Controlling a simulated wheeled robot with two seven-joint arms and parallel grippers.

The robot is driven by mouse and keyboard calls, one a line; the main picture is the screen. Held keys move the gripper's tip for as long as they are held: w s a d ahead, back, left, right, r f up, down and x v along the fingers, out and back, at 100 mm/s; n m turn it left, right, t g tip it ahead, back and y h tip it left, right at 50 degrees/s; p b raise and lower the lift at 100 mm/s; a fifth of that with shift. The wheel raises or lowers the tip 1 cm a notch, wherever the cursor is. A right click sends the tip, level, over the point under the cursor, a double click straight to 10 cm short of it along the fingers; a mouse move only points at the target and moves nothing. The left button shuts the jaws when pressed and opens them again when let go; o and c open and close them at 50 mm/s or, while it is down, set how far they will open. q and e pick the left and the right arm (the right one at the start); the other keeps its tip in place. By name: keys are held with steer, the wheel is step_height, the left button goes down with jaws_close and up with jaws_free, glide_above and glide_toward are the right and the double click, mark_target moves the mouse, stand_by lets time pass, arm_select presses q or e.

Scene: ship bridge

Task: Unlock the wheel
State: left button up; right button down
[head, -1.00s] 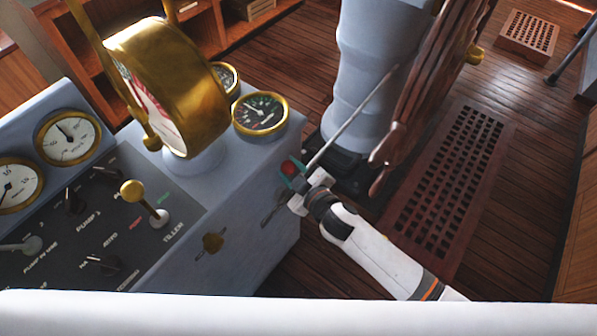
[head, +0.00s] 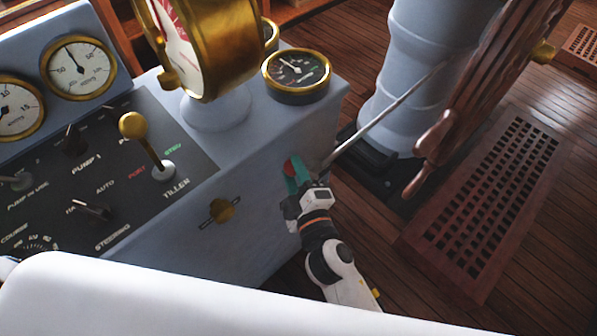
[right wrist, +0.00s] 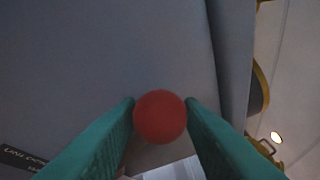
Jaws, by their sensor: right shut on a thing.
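My right gripper (head: 295,175) has teal fingers and is shut on a round red knob (head: 289,167) beside the right side of the grey console. In the right wrist view the red knob (right wrist: 160,116) sits between both fingers (right wrist: 160,125). A dark label, partly cut off and reading "UNLO…", lies at lower left there (right wrist: 22,158). The knob's stem is hidden. The wooden ship's wheel (head: 478,95) stands at the right, seen nearly edge-on, in front of a pale grey column (head: 415,75). A thin grey rod (head: 385,113) slants between the gripper area and the wheel. My left gripper is not visible.
The grey console (head: 265,170) carries gauges, a brass telegraph (head: 225,45), a brass-knobbed tiller lever (head: 133,125) and a brass side knob (head: 221,209). A wooden floor grating (head: 490,195) lies right of the wheel. A white part of mine covers the bottom edge.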

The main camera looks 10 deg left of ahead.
steer(key=shift+s+f, duration=0.1)
steer(key=shift+f, duration=0.1)
steer(key=c, duration=1)
jaws_free()
steer(key=shift+r, duration=0.1)
steer(key=b+v, duration=0.2)
steer(key=v, duration=1)
